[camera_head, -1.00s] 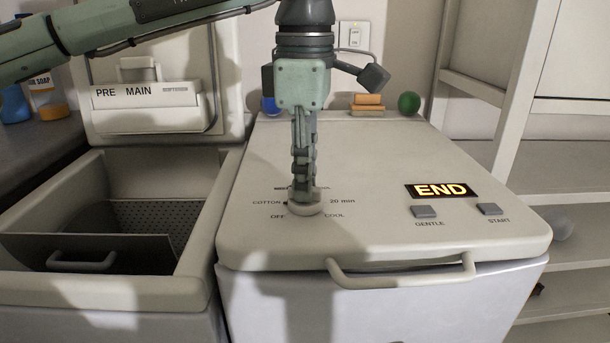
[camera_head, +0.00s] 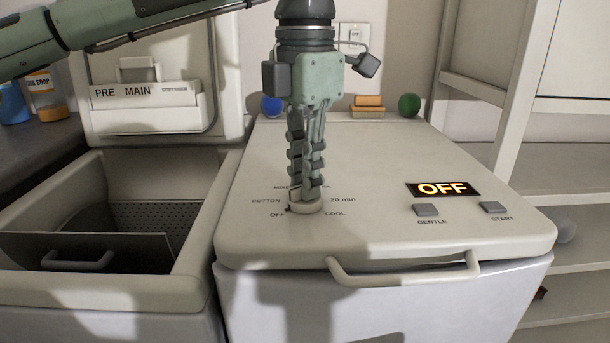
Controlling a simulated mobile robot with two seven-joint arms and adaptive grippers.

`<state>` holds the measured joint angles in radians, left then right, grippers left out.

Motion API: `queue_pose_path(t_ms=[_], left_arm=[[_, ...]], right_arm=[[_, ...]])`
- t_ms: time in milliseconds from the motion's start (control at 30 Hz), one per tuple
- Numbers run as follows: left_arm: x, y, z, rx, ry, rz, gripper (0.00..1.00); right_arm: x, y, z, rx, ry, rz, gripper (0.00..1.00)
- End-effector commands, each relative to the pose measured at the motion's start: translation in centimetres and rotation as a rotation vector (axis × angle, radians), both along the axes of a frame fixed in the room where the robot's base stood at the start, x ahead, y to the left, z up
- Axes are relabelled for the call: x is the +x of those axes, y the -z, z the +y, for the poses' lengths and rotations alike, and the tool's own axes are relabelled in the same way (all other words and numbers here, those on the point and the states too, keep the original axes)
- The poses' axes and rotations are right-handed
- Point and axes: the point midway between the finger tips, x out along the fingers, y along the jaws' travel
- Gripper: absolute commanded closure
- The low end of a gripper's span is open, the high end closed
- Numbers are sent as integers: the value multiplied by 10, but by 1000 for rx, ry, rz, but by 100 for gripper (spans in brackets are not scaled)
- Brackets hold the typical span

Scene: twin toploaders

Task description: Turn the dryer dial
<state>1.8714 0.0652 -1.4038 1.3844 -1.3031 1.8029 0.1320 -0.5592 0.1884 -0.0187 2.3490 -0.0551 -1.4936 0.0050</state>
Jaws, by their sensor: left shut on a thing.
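The dryer (camera_head: 400,160) is the closed white top-loader at the right. Its round pale dial (camera_head: 305,208) sits on the lid, with COTTON, OFF, COOL and 20 min printed around it; the upper labels are partly hidden by my gripper. My left gripper (camera_head: 306,196) points straight down from above and is shut on the dial. The dark display (camera_head: 443,189) reads OFF in lit letters. The dial's own pointer is hard to make out behind the fingers. My right gripper is not in view.
Grey GENTLE (camera_head: 426,210) and START (camera_head: 493,207) buttons lie right of the dial. The lid handle (camera_head: 404,269) sticks out in front. The open washer (camera_head: 190,250) stands left. Sponges (camera_head: 368,105), a green ball (camera_head: 409,104) and a blue ball (camera_head: 271,106) are behind.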

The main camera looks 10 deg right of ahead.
Motion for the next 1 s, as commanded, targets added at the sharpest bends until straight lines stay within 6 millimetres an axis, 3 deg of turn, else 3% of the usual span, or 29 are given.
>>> queue_pose_path(t_ms=[767, 800, 933, 1000], left_arm=[[0, 0, 0, -1, -101, 0, 100], [0, 0, 0, -1, -101, 0, 82], [0, 0, 0, -1, -100, 0, 66], [0, 0, 0, -1, -100, 0, 66]], right_arm=[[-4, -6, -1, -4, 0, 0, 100], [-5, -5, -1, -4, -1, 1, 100], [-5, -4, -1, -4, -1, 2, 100], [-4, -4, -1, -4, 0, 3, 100]])
